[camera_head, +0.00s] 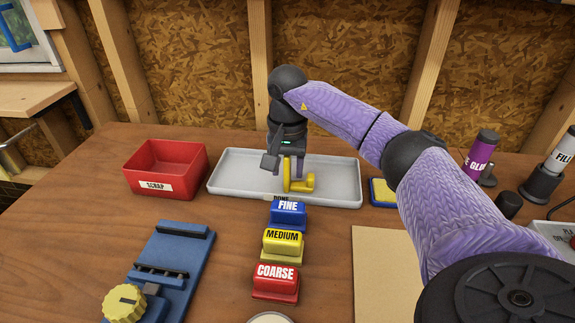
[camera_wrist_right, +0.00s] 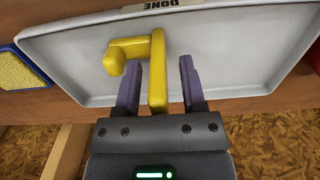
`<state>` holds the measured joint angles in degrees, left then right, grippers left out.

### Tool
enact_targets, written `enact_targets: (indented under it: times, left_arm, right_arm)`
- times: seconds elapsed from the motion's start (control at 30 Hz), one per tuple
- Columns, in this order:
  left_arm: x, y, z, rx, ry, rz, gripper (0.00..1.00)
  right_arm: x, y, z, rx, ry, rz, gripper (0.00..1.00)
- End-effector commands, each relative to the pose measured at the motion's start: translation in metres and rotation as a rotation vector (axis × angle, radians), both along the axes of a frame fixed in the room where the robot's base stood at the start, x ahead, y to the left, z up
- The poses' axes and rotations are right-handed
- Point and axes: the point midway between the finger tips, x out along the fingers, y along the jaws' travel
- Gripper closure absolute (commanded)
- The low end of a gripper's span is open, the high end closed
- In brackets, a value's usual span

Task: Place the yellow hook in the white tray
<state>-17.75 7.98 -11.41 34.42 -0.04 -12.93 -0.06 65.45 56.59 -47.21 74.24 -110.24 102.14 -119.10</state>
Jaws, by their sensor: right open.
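The white tray (camera_head: 335,180) lies on the wooden bench at the back middle, and it fills much of the right wrist view (camera_wrist_right: 230,50). The yellow hook (camera_head: 303,185) is within the tray's outline; in the right wrist view the hook (camera_wrist_right: 157,75) has its long part between my fingers and its bent end toward the left. My right gripper (camera_head: 289,165) is over the tray from behind, open, with its fingers (camera_wrist_right: 158,85) on either side of the hook and gaps showing. Whether the hook rests fully on the tray floor is hard to tell. My left gripper is not in view.
A red scrap bin (camera_head: 187,158) stands left of the tray. Blue, yellow and red labelled blocks (camera_head: 283,245) line up in front of it. A blue fixture (camera_head: 175,255) is front left. A yellow pad (camera_head: 382,192) and bottles (camera_head: 482,150) are to the right.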

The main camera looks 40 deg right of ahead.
Motion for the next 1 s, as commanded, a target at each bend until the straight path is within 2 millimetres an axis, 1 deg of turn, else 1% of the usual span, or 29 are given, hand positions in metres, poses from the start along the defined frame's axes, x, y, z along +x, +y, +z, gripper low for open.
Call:
enact_targets:
  times: [0.07, 0.13, 0.17, 0.3, 0.4, 0.5, 0.6, 0.7, 1.0]
  left_arm:
    - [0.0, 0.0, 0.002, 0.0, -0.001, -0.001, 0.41]
    - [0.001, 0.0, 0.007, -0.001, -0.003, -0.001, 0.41]
    - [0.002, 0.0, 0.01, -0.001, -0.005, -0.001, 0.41]
    - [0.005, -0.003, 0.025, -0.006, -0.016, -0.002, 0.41]
    - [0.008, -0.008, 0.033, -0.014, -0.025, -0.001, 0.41]
    - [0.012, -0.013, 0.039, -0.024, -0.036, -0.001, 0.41]
    - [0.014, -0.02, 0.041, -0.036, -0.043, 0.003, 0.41]
    - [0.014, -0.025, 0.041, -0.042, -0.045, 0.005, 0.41]
    - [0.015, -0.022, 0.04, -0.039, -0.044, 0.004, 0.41]
  right_arm:
    - [0.0, 0.0, 0.005, 0.0, -0.001, 0.0, 0.48]
    - [0.0, 0.0, 0.018, 0.0, -0.004, 0.0, 0.48]
    - [0.001, 0.0, 0.026, -0.001, -0.006, 0.0, 0.48]
    - [0.001, 0.0, 0.069, 0.001, -0.007, 0.0, 0.48]
    - [0.001, 0.0, 0.096, 0.001, -0.006, 0.0, 0.48]
    - [0.0, 0.0, 0.113, 0.0, -0.004, 0.0, 0.48]
    - [0.001, 0.0, 0.122, 0.0, -0.002, 0.0, 0.48]
    - [0.0, 0.0, 0.124, 0.0, 0.0, 0.0, 0.48]
    - [0.0, 0.0, 0.123, 0.0, 0.0, 0.0, 0.48]
